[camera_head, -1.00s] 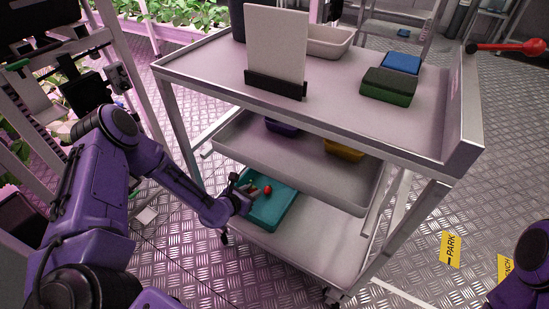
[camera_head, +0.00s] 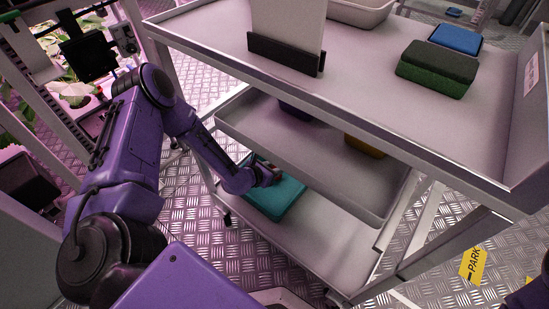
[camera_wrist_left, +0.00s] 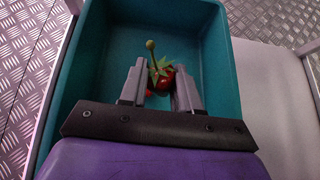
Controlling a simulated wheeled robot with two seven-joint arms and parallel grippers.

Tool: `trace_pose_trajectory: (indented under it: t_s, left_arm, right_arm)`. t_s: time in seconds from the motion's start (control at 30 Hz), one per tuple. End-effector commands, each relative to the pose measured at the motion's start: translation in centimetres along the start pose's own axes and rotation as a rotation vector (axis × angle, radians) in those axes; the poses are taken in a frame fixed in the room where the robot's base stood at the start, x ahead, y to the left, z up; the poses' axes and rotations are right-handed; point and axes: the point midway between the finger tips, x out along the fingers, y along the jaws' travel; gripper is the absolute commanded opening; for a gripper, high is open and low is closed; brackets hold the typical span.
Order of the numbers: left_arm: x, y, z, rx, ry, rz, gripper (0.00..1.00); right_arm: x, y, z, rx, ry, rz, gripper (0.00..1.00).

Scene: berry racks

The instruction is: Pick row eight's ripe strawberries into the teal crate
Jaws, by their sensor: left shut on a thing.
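The teal crate (camera_head: 275,204) sits on the cart's bottom shelf, at its left end. My left gripper (camera_head: 269,176) reaches in under the middle shelf, over the crate. In the left wrist view, the gripper (camera_wrist_left: 158,85) is shut on a red strawberry (camera_wrist_left: 166,83) with green leaves and a stem pointing up. The crate (camera_wrist_left: 217,65) surrounds the fingers there, and its visible floor is bare. A small red patch shows by the left finger; I cannot tell if it is a second berry. My right gripper is out of view.
The cart's middle shelf (camera_head: 310,160) hangs just above the crate and holds a yellow container (camera_head: 365,145). The top shelf (camera_head: 375,100) carries a panel in a dark stand (camera_head: 285,54) and a green-and-black block (camera_head: 436,76). Bare bottom shelf (camera_head: 325,240) lies right of the crate.

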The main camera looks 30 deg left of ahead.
Motion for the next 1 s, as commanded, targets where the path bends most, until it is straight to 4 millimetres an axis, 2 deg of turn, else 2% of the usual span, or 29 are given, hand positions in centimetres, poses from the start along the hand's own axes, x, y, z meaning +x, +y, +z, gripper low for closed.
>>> trace_pose_trajectory:
  t_s: [0.47, 0.5, 0.57, 0.6, 0.77, 0.8, 0.87, 0.9, 1.0]
  left_arm:
    - [0.13, -0.12, -0.05, 0.001, 0.000, -0.002, 0.22]
    - [0.13, -0.12, -0.05, 0.001, 0.000, -0.002, 0.38]
    - [0.13, -0.11, -0.05, 0.001, 0.000, -0.002, 0.58]
    - [0.13, -0.11, -0.05, 0.001, 0.000, -0.002, 0.61]
    - [0.13, -0.11, -0.05, 0.001, 0.000, -0.002, 0.61]
    - [0.12, -0.11, -0.05, 0.001, 0.000, -0.002, 0.65]
    - [0.13, -0.11, -0.05, 0.001, 0.000, -0.002, 0.84]
    - [0.12, -0.11, -0.05, 0.001, 0.000, -0.002, 0.97]
    - [0.13, -0.11, -0.05, 0.001, 0.000, -0.002, 1.00]
  right_arm:
    - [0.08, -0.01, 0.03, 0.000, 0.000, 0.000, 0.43]
    - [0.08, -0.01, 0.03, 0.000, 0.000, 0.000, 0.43]
    - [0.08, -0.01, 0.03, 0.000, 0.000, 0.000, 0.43]
    - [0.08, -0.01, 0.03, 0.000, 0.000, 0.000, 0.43]
    - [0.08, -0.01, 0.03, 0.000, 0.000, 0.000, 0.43]
    - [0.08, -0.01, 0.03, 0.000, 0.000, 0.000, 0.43]
    - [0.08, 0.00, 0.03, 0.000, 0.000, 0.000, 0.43]
    - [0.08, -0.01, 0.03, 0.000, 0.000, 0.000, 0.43]
    - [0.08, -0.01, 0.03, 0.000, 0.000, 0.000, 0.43]
